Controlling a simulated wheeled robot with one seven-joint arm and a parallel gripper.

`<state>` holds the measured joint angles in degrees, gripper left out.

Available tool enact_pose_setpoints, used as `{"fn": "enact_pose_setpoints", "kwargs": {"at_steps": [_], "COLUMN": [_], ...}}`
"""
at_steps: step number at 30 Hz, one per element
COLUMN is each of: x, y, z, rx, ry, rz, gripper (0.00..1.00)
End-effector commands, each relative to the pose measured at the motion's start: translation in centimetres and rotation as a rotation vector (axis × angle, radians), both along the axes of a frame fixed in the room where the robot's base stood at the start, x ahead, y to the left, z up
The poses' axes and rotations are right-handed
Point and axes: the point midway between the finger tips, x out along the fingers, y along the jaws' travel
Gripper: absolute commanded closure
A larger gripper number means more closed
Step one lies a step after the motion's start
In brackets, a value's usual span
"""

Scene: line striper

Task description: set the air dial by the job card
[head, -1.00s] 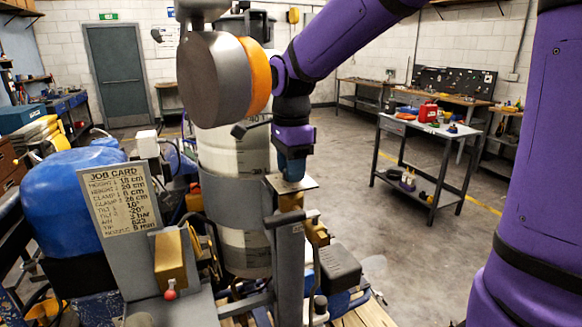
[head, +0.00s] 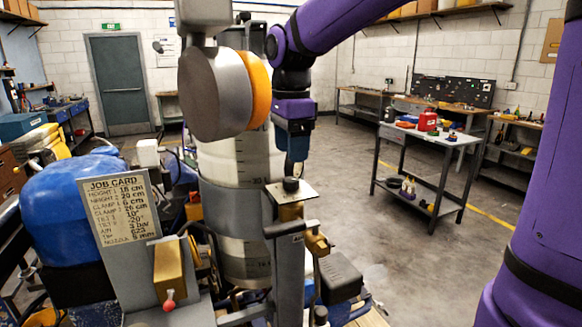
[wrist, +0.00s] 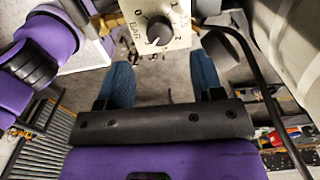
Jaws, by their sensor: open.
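The job card (head: 118,209) stands upright on a grey bracket at left in the head view. Its air line reads 3 bar. The air dial is a dark round knob (head: 291,185) on a small pale plate (head: 292,194) atop a grey post. In the wrist view the knob (wrist: 159,31) shows with printed numbers and "BAR" around it; I cannot tell surely which number it points at. My gripper (head: 296,168) is above the knob, pointing down. In the wrist view its blue fingers (wrist: 162,75) are apart, with nothing between them.
A large grey-and-orange wheel (head: 222,86) hangs close to the left of my arm. A pale cylindrical tank (head: 240,160) stands behind the post. A black cable (wrist: 255,70) arcs at right in the wrist view. A workbench (head: 440,135) stands farther right, with clear floor before it.

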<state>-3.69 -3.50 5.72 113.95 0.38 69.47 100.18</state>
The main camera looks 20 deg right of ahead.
Motion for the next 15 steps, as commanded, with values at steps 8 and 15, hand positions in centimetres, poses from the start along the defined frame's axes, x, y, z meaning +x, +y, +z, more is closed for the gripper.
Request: {"fn": "enact_pose_setpoints", "kwargs": {"at_steps": [8, 15], "x": [0.0, 0.0], "y": [0.0, 0.0], "z": [3.7, 4.3], "rx": [0.0, 0.0], "ry": [-0.002, -0.001], "rz": [0.0, 0.0], "gripper": [0.39, 0.39]}}
